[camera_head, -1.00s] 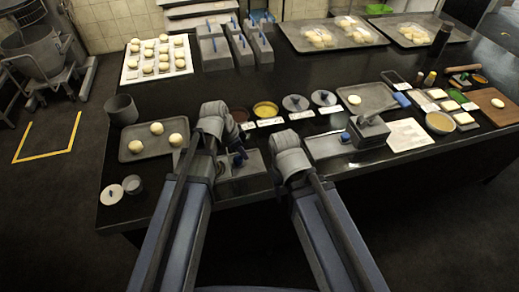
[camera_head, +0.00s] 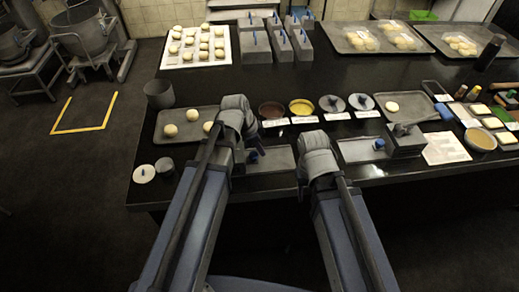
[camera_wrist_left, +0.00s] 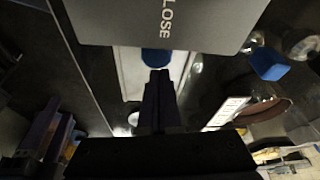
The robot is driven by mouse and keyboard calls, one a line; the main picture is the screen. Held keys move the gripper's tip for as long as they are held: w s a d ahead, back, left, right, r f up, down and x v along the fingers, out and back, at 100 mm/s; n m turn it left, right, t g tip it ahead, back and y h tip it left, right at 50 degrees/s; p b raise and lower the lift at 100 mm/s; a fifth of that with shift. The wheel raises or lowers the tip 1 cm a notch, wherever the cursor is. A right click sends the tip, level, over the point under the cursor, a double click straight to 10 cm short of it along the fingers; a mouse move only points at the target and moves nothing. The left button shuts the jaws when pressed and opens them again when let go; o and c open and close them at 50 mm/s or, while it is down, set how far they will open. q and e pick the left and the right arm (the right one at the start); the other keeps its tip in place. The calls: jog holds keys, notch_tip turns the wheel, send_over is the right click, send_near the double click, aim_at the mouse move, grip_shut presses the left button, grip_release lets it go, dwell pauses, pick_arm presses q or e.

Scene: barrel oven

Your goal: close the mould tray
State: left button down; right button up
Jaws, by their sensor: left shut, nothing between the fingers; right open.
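Two flat grey trays lie near the front edge of the black counter in the head view. The left one (camera_head: 272,160) is partly behind my left arm and has a blue knob (camera_head: 252,154). The right one (camera_head: 357,151) has a grey block (camera_head: 404,140) at its right end. I cannot tell which is the mould tray. In the left wrist view a grey panel (camera_wrist_left: 165,20) lettered "LOSE" fills the top, with a blue knob (camera_wrist_left: 156,57) just beyond my left gripper (camera_wrist_left: 158,75), which is shut and empty. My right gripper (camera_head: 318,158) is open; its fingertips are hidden.
A tray with dough balls (camera_head: 188,124) lies left of my left arm. A brown bowl (camera_head: 271,111), a yellow bowl (camera_head: 302,107) and two round lids stand behind the grey trays. Grey lidded boxes (camera_head: 256,46) stand farther back. The counter's middle is clear.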

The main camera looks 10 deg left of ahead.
pick_arm(q)
jog(key=d, duration=0.1)
jog(key=w+d, duration=0.1)
jog(key=shift+w+d, duration=0.3)
jog(key=shift+s+d+r+p, duration=0.1)
jog(key=shift+r+p, duration=0.8)
jog(key=p+v, duration=0.7)
jog(key=v, duration=0.1)
jog(key=shift+p, duration=0.35)
pick_arm(e)
notch_tip(320, 180, up, 10)
jog(key=shift+d+f, duration=0.25)
jog(key=shift+d, duration=0.15)
pick_arm(q)
jog(key=shift+s, duration=0.1)
jog(key=shift+s, duration=0.1)
jog(key=s+d+n+g+y, duration=0.1)
jog(key=s+d+n+y, duration=0.1)
jog(key=s+n, duration=0.2)
jog(key=s+d+n+g+y, duration=0.1)
jog(key=s+d+n+y, duration=0.1)
jog(key=s, duration=0.7)
jog(key=shift+d+f+n+y, duration=0.45)
jog(key=shift+d+n, duration=0.3)
jog(key=shift+n, duration=0.45)
